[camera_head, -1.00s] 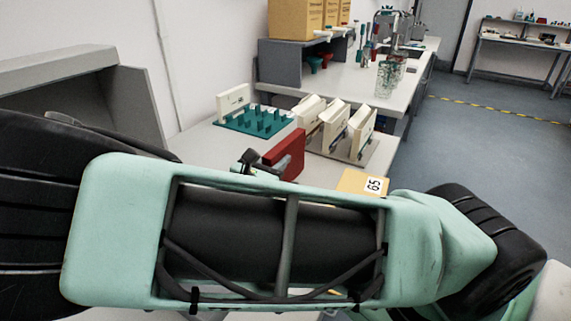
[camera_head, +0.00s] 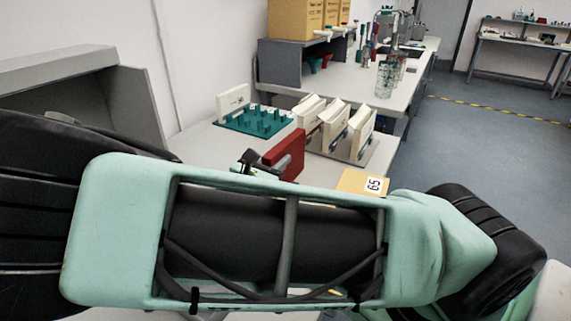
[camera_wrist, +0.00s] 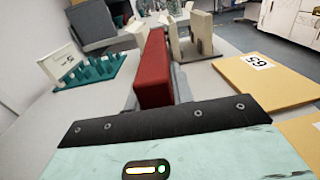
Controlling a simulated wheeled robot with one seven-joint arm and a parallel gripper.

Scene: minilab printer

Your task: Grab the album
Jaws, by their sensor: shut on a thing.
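A red album (camera_head: 282,150) stands upright on edge beyond my arm in the head view. In the wrist view the red album (camera_wrist: 153,72) rises in the middle, straight ahead of the wrist. My gripper (camera_wrist: 156,92) is shut on the album, with a grey finger showing on each side of it. My arm hides most of the gripper and the album's lower part in the head view. I cannot tell whether the album touches the table.
A green pegged rack (camera_head: 253,121) with one cream album (camera_head: 233,102) stands at the back left. Several cream albums (camera_head: 334,125) stand upright on a stand at the right. A yellow envelope marked 65 (camera_head: 360,182) lies at the right front. Glass beakers (camera_head: 386,78) stand on the farther bench.

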